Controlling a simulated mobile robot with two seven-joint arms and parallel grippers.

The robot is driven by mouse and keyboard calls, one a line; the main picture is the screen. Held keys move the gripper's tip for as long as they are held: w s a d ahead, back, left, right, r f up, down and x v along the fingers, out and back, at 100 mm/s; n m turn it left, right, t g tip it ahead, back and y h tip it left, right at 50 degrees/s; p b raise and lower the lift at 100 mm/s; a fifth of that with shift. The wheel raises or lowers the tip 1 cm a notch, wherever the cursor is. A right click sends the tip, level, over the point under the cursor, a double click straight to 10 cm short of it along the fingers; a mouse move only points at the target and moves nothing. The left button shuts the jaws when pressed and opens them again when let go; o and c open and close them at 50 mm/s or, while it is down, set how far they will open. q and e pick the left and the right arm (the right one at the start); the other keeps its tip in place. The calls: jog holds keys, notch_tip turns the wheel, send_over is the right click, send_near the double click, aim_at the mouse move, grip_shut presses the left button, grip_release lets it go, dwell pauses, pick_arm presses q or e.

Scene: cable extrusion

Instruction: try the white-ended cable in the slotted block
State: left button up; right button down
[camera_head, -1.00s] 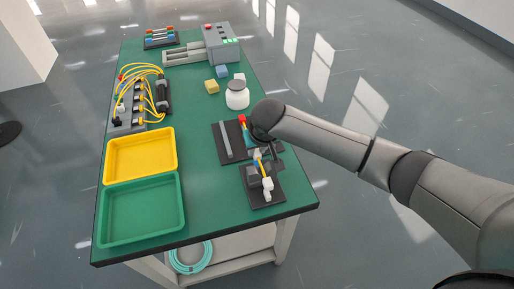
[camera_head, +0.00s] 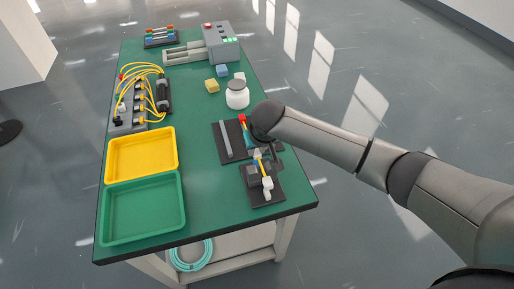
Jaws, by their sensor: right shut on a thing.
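The short white-ended cable (camera_head: 262,168) has a yellow middle and stands at the near right of the green table. Its lower white end (camera_head: 267,184) is at the slotted block (camera_head: 253,178), a dark grey block on a black base plate. I cannot tell whether that end sits in the slot or only beside it. My right gripper (camera_head: 262,155) comes in from the right and is shut on the cable near its upper end. The fingers are small and partly hidden by my wrist. My left gripper is not in view.
A black plate (camera_head: 219,142) with a grey bar and a red-and-blue piece lies just behind. A white jar (camera_head: 237,97) stands farther back. Yellow (camera_head: 176,157) and green (camera_head: 183,208) trays are at left. A grey machine (camera_head: 221,44) and yellow-cabled unit (camera_head: 163,97) stand behind.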

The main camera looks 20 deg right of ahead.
jog(key=shift+f+b, duration=0.35)
jog(key=shift+f, duration=1.2)
dwell(1.2)
jog(key=c, duration=0.6)
grip_release()
jog(key=shift+r, duration=0.1)
jog(key=p+v, duration=0.4)
jog(key=v, duration=1.1)
jog(key=shift+p, duration=0.4)
